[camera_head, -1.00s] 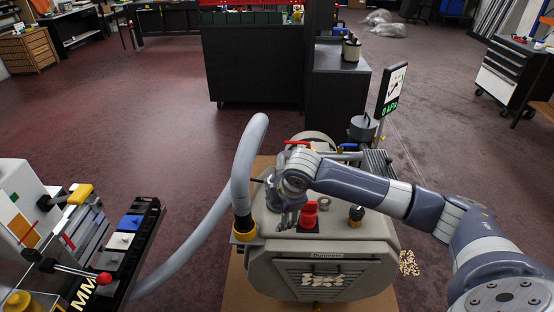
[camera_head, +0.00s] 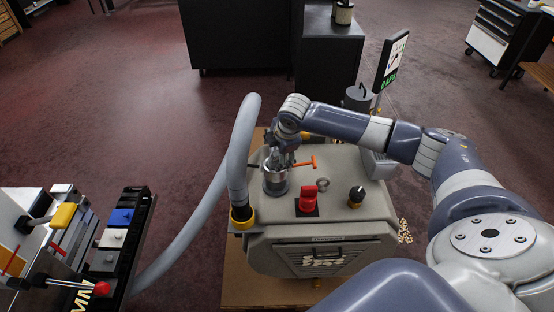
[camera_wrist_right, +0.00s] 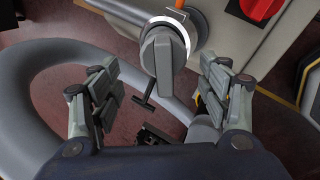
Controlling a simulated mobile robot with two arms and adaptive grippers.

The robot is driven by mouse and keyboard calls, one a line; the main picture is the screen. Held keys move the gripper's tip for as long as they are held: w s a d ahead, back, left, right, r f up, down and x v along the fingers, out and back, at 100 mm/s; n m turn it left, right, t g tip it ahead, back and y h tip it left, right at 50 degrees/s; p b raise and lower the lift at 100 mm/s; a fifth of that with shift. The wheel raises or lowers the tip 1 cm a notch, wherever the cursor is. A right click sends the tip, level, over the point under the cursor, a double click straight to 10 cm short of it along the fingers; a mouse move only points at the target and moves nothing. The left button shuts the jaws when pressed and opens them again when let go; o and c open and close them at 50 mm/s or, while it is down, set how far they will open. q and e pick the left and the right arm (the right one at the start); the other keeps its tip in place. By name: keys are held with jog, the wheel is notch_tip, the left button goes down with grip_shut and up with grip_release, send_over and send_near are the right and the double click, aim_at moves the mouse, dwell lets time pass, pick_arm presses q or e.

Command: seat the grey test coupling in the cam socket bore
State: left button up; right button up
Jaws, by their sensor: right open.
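The grey test coupling (camera_wrist_right: 160,50), with a flat grip on top, shows between the open fingers of my right gripper (camera_wrist_right: 160,95) in the right wrist view; the fingers are apart from it. Behind it is a bright metal ring, seemingly the cam socket (camera_wrist_right: 200,22). In the head view my right gripper (camera_head: 277,158) is just above the grey metal cylinder of the socket (camera_head: 276,184) on the machine top. An orange lever (camera_head: 305,163) sticks out to the right beside it. The coupling's lower end and the bore are hidden, so its depth cannot be told. My left gripper is not in view.
The thick grey hose (camera_head: 241,150) arches left of the socket. A red knob (camera_head: 308,193), a black knob (camera_head: 356,196) and a small metal ring (camera_head: 322,186) are on the machine top. A gauge display (camera_head: 393,60) stands behind. A fixture with a red-ended lever (camera_head: 102,288) is at left.

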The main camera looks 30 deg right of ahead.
aim_at(278, 159)
jog(key=x, duration=0.4)
jog(key=shift+s+d+f, duration=0.15)
jog(key=shift+s+d, duration=0.05)
jog(key=shift+s, duration=0.15)
jog(key=c, duration=1.3)
jog(key=shift+c, duration=0.7)
jog(key=shift+r, duration=0.2)
